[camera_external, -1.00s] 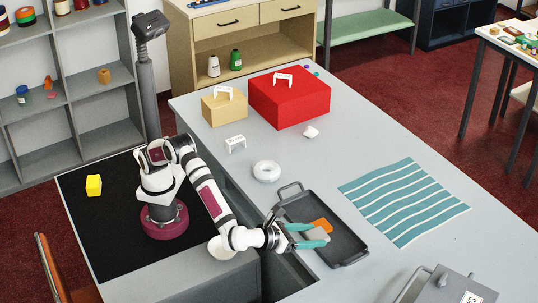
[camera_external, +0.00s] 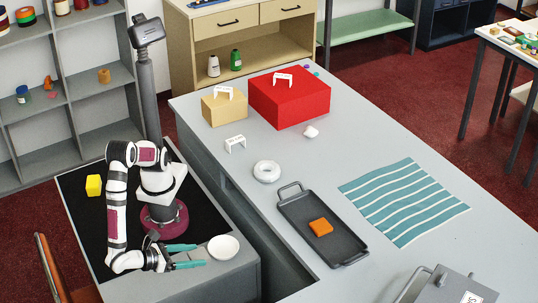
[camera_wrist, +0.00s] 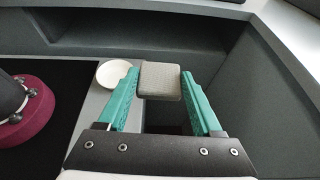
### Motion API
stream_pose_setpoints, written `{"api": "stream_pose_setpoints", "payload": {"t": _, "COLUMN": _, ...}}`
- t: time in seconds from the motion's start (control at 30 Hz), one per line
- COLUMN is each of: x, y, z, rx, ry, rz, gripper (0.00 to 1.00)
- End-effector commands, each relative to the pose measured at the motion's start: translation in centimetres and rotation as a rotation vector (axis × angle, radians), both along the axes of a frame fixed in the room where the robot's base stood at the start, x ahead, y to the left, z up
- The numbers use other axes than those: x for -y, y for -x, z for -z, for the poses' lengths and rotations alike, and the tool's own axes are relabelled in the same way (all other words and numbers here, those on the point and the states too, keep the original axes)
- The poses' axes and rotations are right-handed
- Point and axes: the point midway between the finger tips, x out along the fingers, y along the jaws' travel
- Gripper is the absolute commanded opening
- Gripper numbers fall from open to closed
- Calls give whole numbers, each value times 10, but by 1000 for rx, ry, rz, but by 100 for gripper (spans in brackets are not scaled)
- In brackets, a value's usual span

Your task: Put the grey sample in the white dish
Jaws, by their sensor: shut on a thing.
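The grey sample (camera_wrist: 160,80) is a square block with rounded corners. It sits between the teal fingertips of my gripper (camera_wrist: 160,88) in the wrist view. In the external view my gripper (camera_external: 196,256) is shut on it, though the sample is hard to make out against the grey surface. The white dish (camera_external: 223,247) stands on the grey ledge just right of my fingertips. It looks empty. In the wrist view the dish (camera_wrist: 113,73) shows left of the held sample, partly behind the left finger.
A dark tray (camera_external: 340,247) holding an orange sample (camera_external: 321,227) lies on the counter. A yellow block (camera_external: 94,185) sits on the black mat (camera_external: 80,215).

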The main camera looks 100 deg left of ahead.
Motion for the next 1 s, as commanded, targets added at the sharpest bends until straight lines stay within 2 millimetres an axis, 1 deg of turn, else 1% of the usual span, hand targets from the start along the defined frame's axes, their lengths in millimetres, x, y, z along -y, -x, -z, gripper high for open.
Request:
{"api": "stream_pose_setpoints", "payload": {"t": 0.03, "x": -12, "y": 24, "z": 2, "rx": 0, "ry": -3, "rz": -3, "gripper": 15}}
{"api": "stream_pose_setpoints", "payload": {"t": 0.1, "x": -31, "y": 51, "z": 4, "rx": 1, "ry": 1, "rz": -19, "gripper": 15}}
{"api": "stream_pose_setpoints", "payload": {"t": 0.2, "x": -53, "y": 76, "z": 3, "rx": 1, "ry": 2, "rz": -32, "gripper": 15}}
{"api": "stream_pose_setpoints", "payload": {"t": 0.3, "x": -66, "y": 85, "z": 3, "rx": 1, "ry": 3, "rz": -40, "gripper": 15}}
{"api": "stream_pose_setpoints", "payload": {"t": 0.37, "x": -73, "y": 80, "z": 8, "rx": 3, "ry": 1, "rz": -46, "gripper": 15}}
{"api": "stream_pose_setpoints", "payload": {"t": 0.47, "x": -88, "y": 55, "z": 25, "rx": 2, "ry": -1, "rz": -51, "gripper": 15}}
{"api": "stream_pose_setpoints", "payload": {"t": 0.6, "x": -109, "y": 17, "z": 51, "rx": 0, "ry": -2, "rz": -51, "gripper": 15}}
{"api": "stream_pose_setpoints", "payload": {"t": 0.7, "x": -118, "y": -3, "z": 65, "rx": -1, "ry": 1, "rz": -48, "gripper": 15}}
{"api": "stream_pose_setpoints", "payload": {"t": 0.83, "x": -123, "y": -14, "z": 77, "rx": -1, "ry": 1, "rz": -44, "gripper": 15}}
{"api": "stream_pose_setpoints", "payload": {"t": 0.9, "x": -124, "y": -15, "z": 93, "rx": -2, "ry": 0, "rz": -43, "gripper": 15}}
{"api": "stream_pose_setpoints", "payload": {"t": 1.0, "x": -123, "y": -14, "z": 109, "rx": -1, "ry": 1, "rz": -42, "gripper": 15}}
